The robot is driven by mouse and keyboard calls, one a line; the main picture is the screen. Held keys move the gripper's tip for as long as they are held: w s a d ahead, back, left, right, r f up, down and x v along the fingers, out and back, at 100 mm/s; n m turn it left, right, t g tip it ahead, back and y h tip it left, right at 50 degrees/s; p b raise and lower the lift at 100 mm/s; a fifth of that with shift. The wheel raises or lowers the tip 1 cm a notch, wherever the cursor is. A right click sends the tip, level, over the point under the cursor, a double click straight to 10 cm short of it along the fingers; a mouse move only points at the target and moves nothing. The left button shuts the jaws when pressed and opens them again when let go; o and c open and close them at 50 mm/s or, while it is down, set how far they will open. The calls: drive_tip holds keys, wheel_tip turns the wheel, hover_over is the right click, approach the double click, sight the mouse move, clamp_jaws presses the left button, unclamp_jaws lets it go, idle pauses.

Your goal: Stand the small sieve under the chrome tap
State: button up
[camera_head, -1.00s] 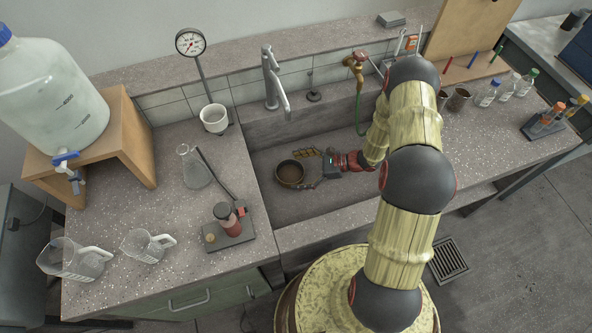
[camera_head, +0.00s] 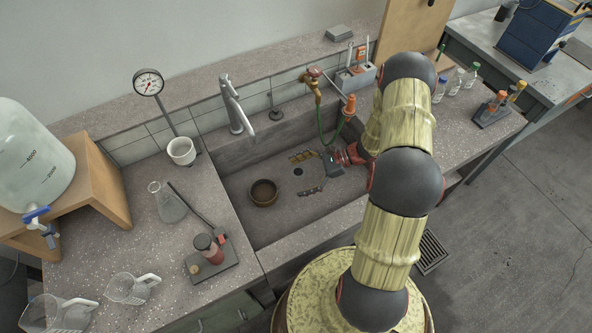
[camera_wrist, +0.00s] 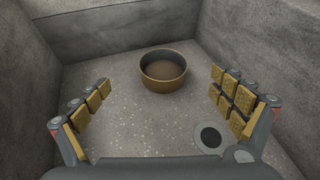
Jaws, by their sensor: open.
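The small sieve (camera_head: 263,192), a round brass-brown pan, stands upright on the sink floor towards its left side. It also shows in the wrist view (camera_wrist: 163,82), ahead of the fingers. The chrome tap (camera_head: 233,104) rises behind the sink; its spout points down over the basin. In the head view the sieve lies below the spout and somewhat nearer the camera; exact alignment is hard to tell. My gripper (camera_head: 304,172) is open and empty, low in the sink right of the sieve. Its spread fingers also show in the wrist view (camera_wrist: 161,80), with a gap to the sieve.
Sink walls (camera_wrist: 100,38) enclose the gripper. A dark drain hole (camera_head: 298,171) lies between the fingers. A brass tap (camera_head: 311,78) with a green hose (camera_head: 333,137) stands behind. A white cup (camera_head: 181,152) and flask (camera_head: 169,205) are on the left counter.

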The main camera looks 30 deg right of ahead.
drive_tip(key=s+a+r+n+g+h, duration=0.15)
drive_tip(key=r+n, duration=0.25)
drive_tip(key=r, duration=0.4)
drive_tip(key=s+a+r+n+g+h, duration=0.1)
drive_tip(key=a+r+n+h, duration=0.15)
drive_tip(key=r, duration=0.45)
drive_tip(key=s+a+r+n+g+h, duration=0.1)
drive_tip(key=s+a+r+n+g, duration=0.2)
drive_tip(key=r, duration=0.5)
drive_tip(key=s+a+r+n+t+h, duration=0.2)
drive_tip(key=s+r+n+t+h, duration=0.5)
drive_tip(key=s+r+n, duration=0.4)
wheel_tip(320, 180, up, 6)
drive_tip(key=s, duration=0.2)
drive_tip(key=shift+s+a+r+n, duration=0.15)
drive_tip(key=shift+s+a+n, duration=0.15)
drive_tip(key=shift+a+n, duration=0.05)
